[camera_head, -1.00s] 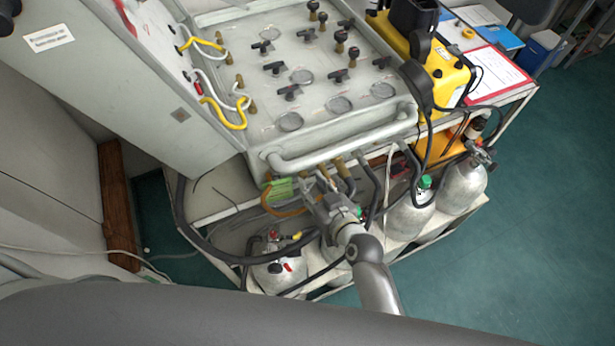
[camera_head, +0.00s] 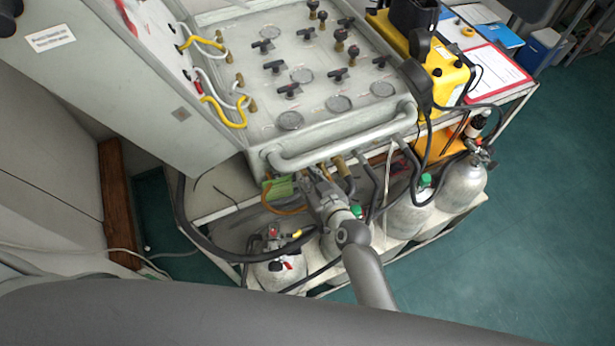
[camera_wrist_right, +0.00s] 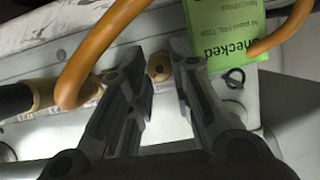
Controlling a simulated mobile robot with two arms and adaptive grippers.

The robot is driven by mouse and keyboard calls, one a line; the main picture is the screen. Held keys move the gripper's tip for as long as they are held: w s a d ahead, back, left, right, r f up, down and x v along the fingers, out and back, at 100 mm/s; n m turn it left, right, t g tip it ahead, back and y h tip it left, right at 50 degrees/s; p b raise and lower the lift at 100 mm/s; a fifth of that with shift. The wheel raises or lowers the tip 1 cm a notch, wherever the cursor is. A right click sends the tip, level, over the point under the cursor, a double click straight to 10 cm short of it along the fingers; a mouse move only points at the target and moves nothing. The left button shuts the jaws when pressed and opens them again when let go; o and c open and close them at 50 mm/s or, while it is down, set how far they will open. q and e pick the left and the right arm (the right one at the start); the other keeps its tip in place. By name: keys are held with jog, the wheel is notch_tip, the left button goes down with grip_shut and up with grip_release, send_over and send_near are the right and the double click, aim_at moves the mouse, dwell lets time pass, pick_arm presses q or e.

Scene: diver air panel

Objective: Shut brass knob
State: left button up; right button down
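A small round brass knob (camera_wrist_right: 159,67) shows in the right wrist view on the pale front face of the panel. My right gripper (camera_wrist_right: 155,75) is open, with one finger on each side of the knob. I cannot tell whether either finger touches it. In the head view my right gripper (camera_head: 313,182) reaches under the front rail of the air panel (camera_head: 262,105). The knob cannot be made out there. My left gripper is not in view.
A green tag (camera_wrist_right: 222,40) and an orange hose (camera_wrist_right: 97,55) hang close to my right fingers. A thick front rail (camera_head: 340,138) runs above the gripper. Gas cylinders (camera_head: 408,215) and black hoses stand below. A yellow case (camera_head: 447,72) sits at right.

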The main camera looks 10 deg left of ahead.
jog(key=m+y+b, duration=0.1)
jog(key=m+b, duration=0.1)
jog(key=m+g+y+b, duration=0.1)
jog(key=m+b, duration=0.1)
jog(key=shift+w+d+f+y+b, duration=0.1)
jog(key=shift+d+f+y+b, duration=0.1)
jog(key=shift+y+b, duration=0.15)
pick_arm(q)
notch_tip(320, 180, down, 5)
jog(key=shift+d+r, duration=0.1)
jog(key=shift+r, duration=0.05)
pick_arm(e)
jog(key=shift+r, duration=0.1)
jog(key=c, duration=1.5)
grip_release()
jog(key=shift+c, duration=0.2)
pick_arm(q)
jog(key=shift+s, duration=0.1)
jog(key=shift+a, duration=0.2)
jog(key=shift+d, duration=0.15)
pick_arm(e)
jog(key=v, duration=1.2)
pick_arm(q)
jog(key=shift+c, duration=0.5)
pick_arm(e)
jog(key=shift+r, duration=0.1)
